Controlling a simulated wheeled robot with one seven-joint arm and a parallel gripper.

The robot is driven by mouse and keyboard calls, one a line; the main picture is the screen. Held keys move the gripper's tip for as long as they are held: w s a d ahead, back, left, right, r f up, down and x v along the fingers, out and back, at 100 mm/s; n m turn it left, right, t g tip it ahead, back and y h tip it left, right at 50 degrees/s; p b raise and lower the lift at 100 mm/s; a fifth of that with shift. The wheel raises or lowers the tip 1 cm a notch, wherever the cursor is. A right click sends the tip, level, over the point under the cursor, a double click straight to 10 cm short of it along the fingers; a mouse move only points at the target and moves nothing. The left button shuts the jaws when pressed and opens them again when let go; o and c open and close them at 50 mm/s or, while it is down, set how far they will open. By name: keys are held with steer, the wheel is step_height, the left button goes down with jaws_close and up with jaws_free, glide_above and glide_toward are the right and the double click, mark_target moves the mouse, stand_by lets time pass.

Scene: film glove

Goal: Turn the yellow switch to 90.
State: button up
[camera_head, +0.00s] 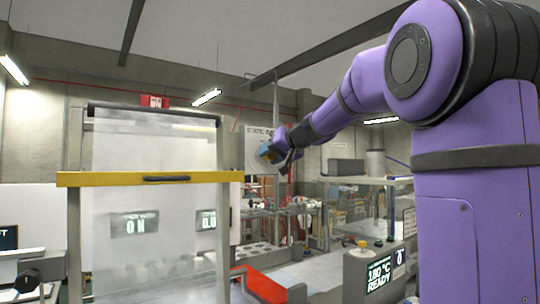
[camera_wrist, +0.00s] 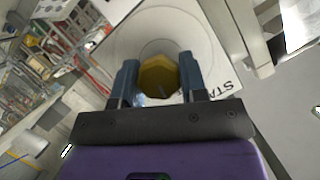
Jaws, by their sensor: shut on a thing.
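The yellow switch (camera_wrist: 159,77) is a faceted knob on a pale round plate (camera_wrist: 160,30) in the wrist view. My gripper (camera_wrist: 158,75) is shut on it, with one dark blue finger on each side of the knob. A dark mark shows near the knob's lower edge. In the head view my gripper (camera_head: 275,151) is at the end of the purple arm, in front of a white panel (camera_head: 257,148) with dark lettering along its top. A bit of yellow shows between the fingers there. The switch's angle and any scale numbers cannot be read.
A clear screen with a yellow bar (camera_head: 110,179) stands at the left. A grey box with a lit display (camera_head: 380,276) reading "READY" is at the lower right. A red-edged surface (camera_head: 262,287) lies below my gripper. Shelving (camera_head: 360,181) stands behind my arm.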

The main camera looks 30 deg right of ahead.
steer(key=m+y, duration=0.1)
steer(key=m, duration=0.1)
steer(key=shift+m+t+y, duration=0.3)
steer(key=m+y, duration=0.1)
steer(key=m, duration=0.1)
steer(key=shift+f+m+t+y, duration=0.1)
steer(key=shift+m+t+y, duration=0.2)
steer(key=shift+m+t, duration=0.1)
steer(key=m, duration=0.3)
steer(key=shift+d+t+y, duration=0.1)
steer(key=shift+t+y, duration=0.2)
steer(key=shift+t, duration=0.1)
steer(key=shift+f+m+t+y, duration=0.15)
steer(key=shift+m+t, duration=0.2)
steer(key=shift+m, duration=0.55)
steer(key=shift+m+t+y, duration=0.15)
steer(key=shift+m+t, duration=0.2)
steer(key=shift+m, duration=0.55)
steer(key=o, duration=0.9)
steer(key=shift+s, duration=0.1)
steer(key=v, duration=1)
steer(key=shift+s+d+f, duration=0.15)
steer(key=shift+s+d, duration=0.05)
steer(key=shift+s, duration=0.1)
